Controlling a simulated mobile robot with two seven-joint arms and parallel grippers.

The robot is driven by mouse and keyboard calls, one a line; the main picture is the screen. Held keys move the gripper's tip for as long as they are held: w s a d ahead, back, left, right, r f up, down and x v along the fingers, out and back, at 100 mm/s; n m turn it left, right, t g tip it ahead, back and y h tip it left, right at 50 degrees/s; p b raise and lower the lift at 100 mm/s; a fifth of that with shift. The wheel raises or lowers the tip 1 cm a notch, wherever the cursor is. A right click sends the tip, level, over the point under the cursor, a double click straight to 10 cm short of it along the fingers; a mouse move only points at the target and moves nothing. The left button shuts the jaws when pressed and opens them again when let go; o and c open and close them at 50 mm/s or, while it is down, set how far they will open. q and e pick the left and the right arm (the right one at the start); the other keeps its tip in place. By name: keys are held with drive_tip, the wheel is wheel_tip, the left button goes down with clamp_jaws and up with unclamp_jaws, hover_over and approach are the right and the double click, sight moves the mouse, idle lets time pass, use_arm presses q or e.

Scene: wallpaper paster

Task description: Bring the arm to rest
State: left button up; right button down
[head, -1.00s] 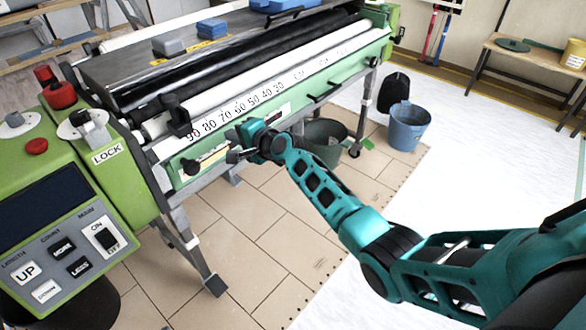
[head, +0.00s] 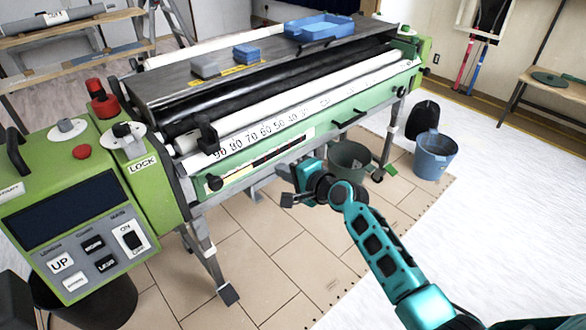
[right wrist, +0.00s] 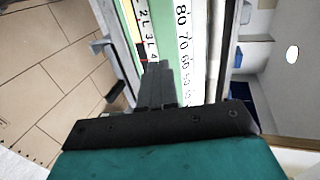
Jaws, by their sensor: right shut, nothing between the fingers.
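My right arm is teal and comes in from the lower right of the head view. Its gripper (head: 290,200) is in front of the green wallpaper paster (head: 262,178), beside the lower front rail and apart from its handles as far as I can tell. In the right wrist view the dark fingers (right wrist: 155,85) are together with nothing between them, and the machine's number scale (right wrist: 183,50) lies beyond them. My left gripper is not in view.
The control panel (head: 95,245) with its LOCK dial stands at the left. A dark bucket (head: 350,160) and a blue bucket (head: 434,155) stand on the floor behind the gripper. A blue tray (head: 320,27) sits on the machine. The tiled floor (head: 265,245) in front is clear.

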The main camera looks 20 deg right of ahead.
drive_tip(key=s+f+n+g+h+p, duration=0.1)
drive_tip(key=s+f+n, duration=0.3)
drive_tip(key=s+n, duration=0.4)
drive_tip(key=s+f+n+g+h+p, duration=0.1)
drive_tip(key=s+f+n, duration=0.4)
drive_tip(key=s, duration=1.5)
drive_tip(key=n+h, duration=0.1)
drive_tip(key=n, duration=0.2)
drive_tip(key=shift+s+g+h, duration=0.15)
drive_tip(key=shift+g+h, duration=0.15)
drive_tip(key=shift+h, duration=0.1)
drive_tip(key=shift+d, duration=0.1)
